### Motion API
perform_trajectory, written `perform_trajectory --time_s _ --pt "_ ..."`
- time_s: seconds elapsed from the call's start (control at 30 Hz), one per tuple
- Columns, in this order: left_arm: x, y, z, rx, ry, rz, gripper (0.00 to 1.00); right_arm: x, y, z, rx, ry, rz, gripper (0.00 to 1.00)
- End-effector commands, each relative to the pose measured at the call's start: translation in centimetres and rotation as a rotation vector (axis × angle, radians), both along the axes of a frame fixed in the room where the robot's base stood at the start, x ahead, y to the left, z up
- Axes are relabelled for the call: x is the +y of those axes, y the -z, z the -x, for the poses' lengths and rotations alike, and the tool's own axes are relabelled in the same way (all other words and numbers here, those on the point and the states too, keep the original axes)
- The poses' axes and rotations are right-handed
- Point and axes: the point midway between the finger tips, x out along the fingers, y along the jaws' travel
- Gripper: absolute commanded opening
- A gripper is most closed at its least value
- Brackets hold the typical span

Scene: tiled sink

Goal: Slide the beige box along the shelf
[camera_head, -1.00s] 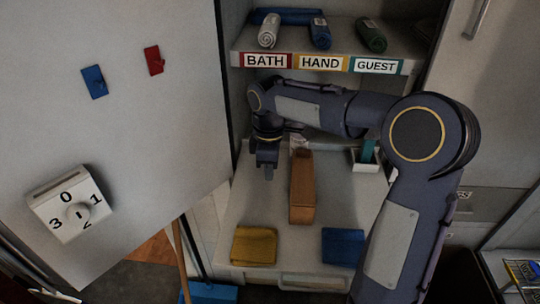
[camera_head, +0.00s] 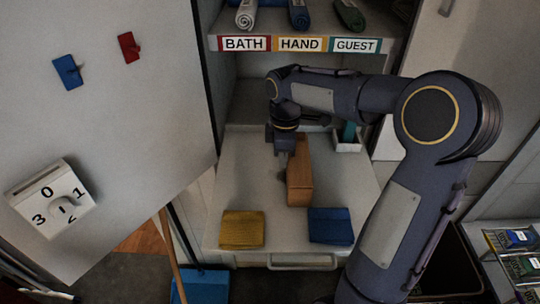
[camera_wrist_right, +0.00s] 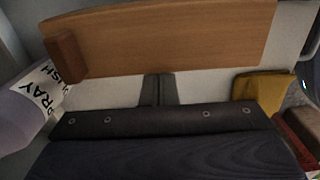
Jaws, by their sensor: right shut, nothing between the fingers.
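The beige box, which looks orange-brown here (camera_head: 300,178), stands on the grey shelf (camera_head: 258,188), long and narrow, running from front to back. My right gripper (camera_head: 282,148) is beside the left side of its far end, with its fingers shut and empty. In the right wrist view the box's wooden side (camera_wrist_right: 170,42) spans the top, and the shut fingertips (camera_wrist_right: 158,88) point at it. Whether they touch it I cannot tell. My left gripper is not in view.
A yellow cloth (camera_head: 242,229) and a blue cloth (camera_head: 330,226) lie at the shelf's front. A white tray (camera_head: 347,146) stands at the back right. Rolled towels (camera_head: 298,15) lie on the labelled shelf above.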

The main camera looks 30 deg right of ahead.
Motion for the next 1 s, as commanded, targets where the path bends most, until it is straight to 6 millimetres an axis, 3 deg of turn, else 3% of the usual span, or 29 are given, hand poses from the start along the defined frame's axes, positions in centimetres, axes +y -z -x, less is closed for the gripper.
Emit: perform_trajectory --time_s 0.03,0.3,0.5,0.67,1.0 --pt "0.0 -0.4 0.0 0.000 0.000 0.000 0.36 -1.5 -0.2 1.0 0.001 0.010 0.002 0.00" --pt "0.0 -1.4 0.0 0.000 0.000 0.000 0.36 -8.4 -0.2 5.4 0.001 0.010 0.000 0.00" --pt "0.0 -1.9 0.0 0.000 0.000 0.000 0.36 -12.2 -0.1 7.8 0.001 0.006 -0.001 0.00" --pt "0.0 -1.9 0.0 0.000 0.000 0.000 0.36 -13.3 -0.1 8.5 0.001 0.001 0.001 0.00" --pt "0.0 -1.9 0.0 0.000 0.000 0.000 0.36 -13.4 0.0 8.5 0.001 0.000 0.001 0.00"
